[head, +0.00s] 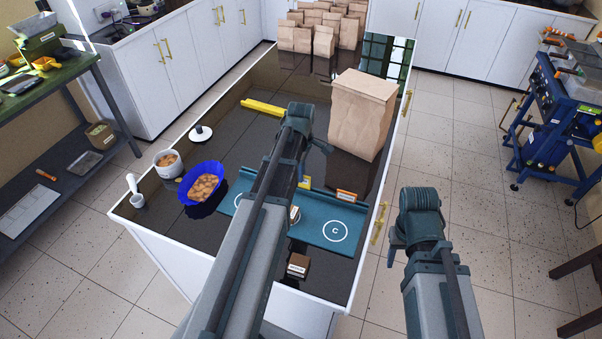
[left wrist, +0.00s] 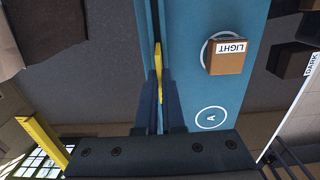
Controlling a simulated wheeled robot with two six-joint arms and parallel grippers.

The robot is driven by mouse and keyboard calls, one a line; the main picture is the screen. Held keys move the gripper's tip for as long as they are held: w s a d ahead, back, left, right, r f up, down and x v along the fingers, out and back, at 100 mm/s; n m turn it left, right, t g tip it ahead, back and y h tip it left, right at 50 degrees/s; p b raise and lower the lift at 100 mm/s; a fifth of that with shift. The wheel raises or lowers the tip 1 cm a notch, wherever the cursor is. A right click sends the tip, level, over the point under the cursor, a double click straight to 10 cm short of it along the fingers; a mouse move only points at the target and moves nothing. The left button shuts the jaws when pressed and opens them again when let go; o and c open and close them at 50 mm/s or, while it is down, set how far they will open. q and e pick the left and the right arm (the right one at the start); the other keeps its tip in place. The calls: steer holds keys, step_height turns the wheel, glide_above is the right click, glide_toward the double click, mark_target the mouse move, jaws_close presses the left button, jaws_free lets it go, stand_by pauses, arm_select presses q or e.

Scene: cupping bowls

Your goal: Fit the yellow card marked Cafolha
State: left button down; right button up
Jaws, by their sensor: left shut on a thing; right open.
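My left gripper (head: 300,170) is over the back edge of the teal board (head: 318,232). In the left wrist view the left gripper (left wrist: 162,98) is shut on a thin yellow card (left wrist: 159,72), seen edge-on over the slot along the board's edge. I cannot read its marking or tell whether it sits in the slot. An orange card (head: 347,195) stands at the board's back edge near circle C. A brown block marked LIGHT (left wrist: 228,62) sits on the middle circle; circle A is empty. My right gripper (head: 398,240) is open, right of the table.
A large paper bag (head: 360,110) stands behind the board. A yellow bar (head: 263,107) lies at the back left. A blue bowl (head: 203,184) and white bowl (head: 168,163) hold brown pieces. A dark block (head: 298,265) marked DARK is in front of the board.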

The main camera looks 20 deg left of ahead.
arm_select(q)
steer(key=shift+f+b, duration=0.9)
steer(key=shift+f, duration=0.1)
steer(key=c, duration=1)
jaws_free()
steer(key=shift+o, duration=0.2)
steer(key=shift+r, duration=0.15)
step_height(320, 180, up, 14)
steer(key=p, duration=1.4)
steer(key=shift+f, duration=0.2)
